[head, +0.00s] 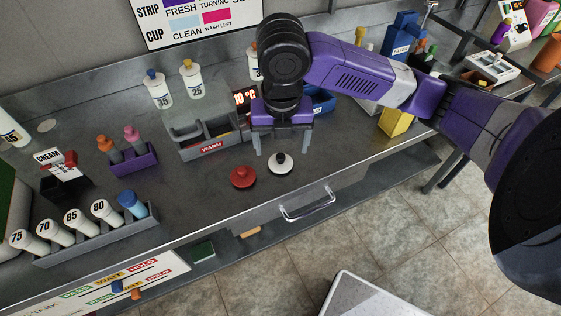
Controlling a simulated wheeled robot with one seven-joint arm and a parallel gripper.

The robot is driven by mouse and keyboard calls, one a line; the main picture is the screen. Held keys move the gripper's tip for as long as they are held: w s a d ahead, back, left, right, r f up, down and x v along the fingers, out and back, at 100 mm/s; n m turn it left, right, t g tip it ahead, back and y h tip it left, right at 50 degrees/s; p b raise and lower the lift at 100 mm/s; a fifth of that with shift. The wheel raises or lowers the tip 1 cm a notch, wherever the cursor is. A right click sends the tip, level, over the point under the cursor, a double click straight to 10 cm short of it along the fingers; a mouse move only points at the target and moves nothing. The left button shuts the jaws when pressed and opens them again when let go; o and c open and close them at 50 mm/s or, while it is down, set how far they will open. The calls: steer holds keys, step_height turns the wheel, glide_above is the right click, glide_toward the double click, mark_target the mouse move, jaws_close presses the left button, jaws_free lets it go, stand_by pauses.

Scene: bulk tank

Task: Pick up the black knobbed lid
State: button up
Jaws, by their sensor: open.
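A round white lid with a black knob (281,163) lies flat on the grey metal counter (215,215), near its front edge. My gripper (282,150) points down above and slightly behind this lid in the picture. Its two grey fingers are spread apart, with nothing between them that I can see. I cannot tell the exact height of the fingertips over the lid. A red lid with a red knob (242,177) lies just left of the white one, close beside it.
A grey divided bin marked WARM (211,150) stands behind the lids to the left. A purple rack (134,161) and a grey bottle rack (100,238) are farther left. A yellow block (397,121) is at right. A drawer handle (306,206) juts out below the counter edge.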

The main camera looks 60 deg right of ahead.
mark_target(281, 156)
steer(key=f, duration=0.5)
steer(key=shift+w+d+f, duration=0.3)
steer(key=shift+d+f, duration=0.05)
steer(key=shift+d, duration=0.05)
steer(key=shift+c, duration=0.4)
steer(key=c, duration=1.3)
